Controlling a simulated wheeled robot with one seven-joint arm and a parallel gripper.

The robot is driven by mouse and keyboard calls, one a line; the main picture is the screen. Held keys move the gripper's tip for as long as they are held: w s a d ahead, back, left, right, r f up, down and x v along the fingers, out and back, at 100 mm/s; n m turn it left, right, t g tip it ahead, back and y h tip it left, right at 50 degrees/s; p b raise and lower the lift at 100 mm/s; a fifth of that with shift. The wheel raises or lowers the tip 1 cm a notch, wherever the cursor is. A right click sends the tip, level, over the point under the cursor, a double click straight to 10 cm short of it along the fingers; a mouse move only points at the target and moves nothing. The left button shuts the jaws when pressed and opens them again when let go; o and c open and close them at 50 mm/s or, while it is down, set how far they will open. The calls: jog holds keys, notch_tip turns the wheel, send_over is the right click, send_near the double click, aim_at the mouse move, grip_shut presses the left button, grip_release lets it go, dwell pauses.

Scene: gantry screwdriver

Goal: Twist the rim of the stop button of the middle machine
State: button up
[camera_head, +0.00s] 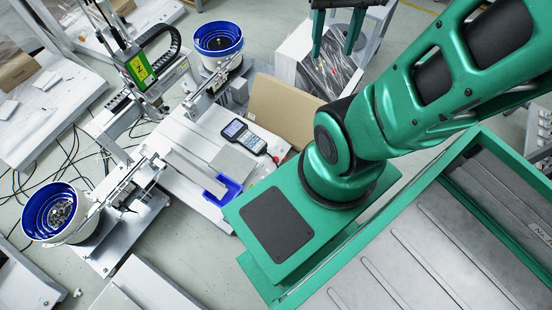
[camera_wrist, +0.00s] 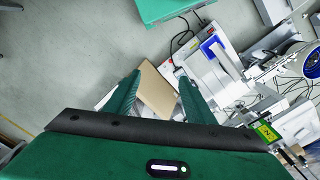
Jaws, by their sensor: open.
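My gripper (camera_head: 338,38) hangs at the top of the head view, its two green fingers apart with nothing between them. In the wrist view my gripper (camera_wrist: 158,92) is also open and empty, high above the floor and the machine. The middle machine (camera_head: 200,135) is a white table with a gantry, below and left of my gripper in the head view; it also shows at the right of the wrist view (camera_wrist: 208,70).
A handheld pendant (camera_head: 245,136), a blue tray (camera_head: 222,189) and a cardboard box (camera_head: 283,112) are on or beside the machine table. Blue-lined bowls (camera_head: 218,42) (camera_head: 50,215) stand at its ends. Cables (camera_head: 75,150) lie on the floor at left.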

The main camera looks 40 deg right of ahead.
jog(key=w+d+f+n, duration=0.2)
jog(key=w+d+f, duration=0.2)
jog(key=w+f, duration=0.65)
jog(key=w+d+f+n, duration=0.2)
jog(key=w+d+f, duration=0.2)
jog(key=w+f, duration=0.65)
jog(key=n+y, duration=0.1)
jog(key=n, duration=0.3)
send_near(276, 159)
jog(key=f, duration=0.8)
jog(key=shift+s+a+f, duration=0.1)
jog(key=shift+a+f, duration=0.15)
jog(key=shift+a, duration=0.05)
